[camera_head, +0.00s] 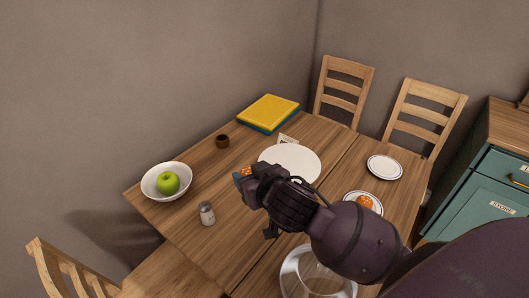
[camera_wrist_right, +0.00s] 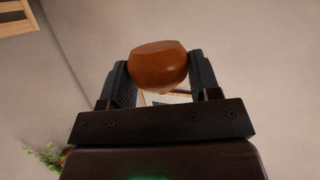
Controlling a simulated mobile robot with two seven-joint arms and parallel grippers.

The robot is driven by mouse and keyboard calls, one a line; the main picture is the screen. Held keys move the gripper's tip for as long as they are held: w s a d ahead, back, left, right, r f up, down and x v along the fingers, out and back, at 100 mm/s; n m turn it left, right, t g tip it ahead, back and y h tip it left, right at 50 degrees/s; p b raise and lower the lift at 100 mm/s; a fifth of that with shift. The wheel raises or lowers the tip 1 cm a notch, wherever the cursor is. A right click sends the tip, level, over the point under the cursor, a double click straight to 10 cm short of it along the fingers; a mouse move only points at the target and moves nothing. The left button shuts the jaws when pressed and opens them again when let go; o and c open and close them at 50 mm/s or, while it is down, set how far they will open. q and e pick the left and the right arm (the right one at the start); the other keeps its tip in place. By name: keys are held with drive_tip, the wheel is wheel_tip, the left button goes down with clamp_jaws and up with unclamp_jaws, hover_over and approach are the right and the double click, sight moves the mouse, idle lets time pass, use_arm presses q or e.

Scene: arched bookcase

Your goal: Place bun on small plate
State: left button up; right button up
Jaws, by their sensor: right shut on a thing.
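My right gripper (camera_head: 248,180) is above the wooden table, left of the large white plate (camera_head: 298,157). It is shut on a brown bun (camera_wrist_right: 158,65), which sits between the two fingers in the right wrist view (camera_wrist_right: 160,78). In the head view only a small orange-brown part of the bun (camera_head: 246,172) shows at the fingertips. A small plate (camera_head: 384,167) with a dark ring lies empty at the right. Another small plate (camera_head: 350,196), partly hidden by my arm, bears an orange-brown bun-like item (camera_head: 365,202). My left gripper is not in view.
A white bowl (camera_head: 148,184) with a green apple (camera_head: 168,183), a shaker (camera_head: 207,213), a small brown cup (camera_head: 222,141) and yellow and blue books (camera_head: 268,112) stand on the table (camera_head: 190,222). A clear round dish (camera_head: 292,272) is partly under my arm. Chairs surround the table.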

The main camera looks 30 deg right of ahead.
drive_tip(key=w+d+r, duration=0.2)
drive_tip(key=w+d, duration=0.4)
drive_tip(key=d, duration=0.2)
drive_tip(key=w+d+r, duration=0.2)
drive_tip(key=w+d, duration=0.4)
drive_tip(key=d, duration=0.3)
drive_tip(key=shift+d+r, duration=0.2)
drive_tip(key=shift+r, duration=0.1)
wheel_tip(320, 180, down, 16)
drive_tip(key=b, duration=0.3)
drive_tip(key=shift+r, duration=0.15)
drive_tip(key=shift+f+b, duration=0.3)
drive_tip(key=shift+f, duration=1.65)
drive_tip(key=shift+f, duration=0.2)
drive_tip(key=o, duration=0.9)
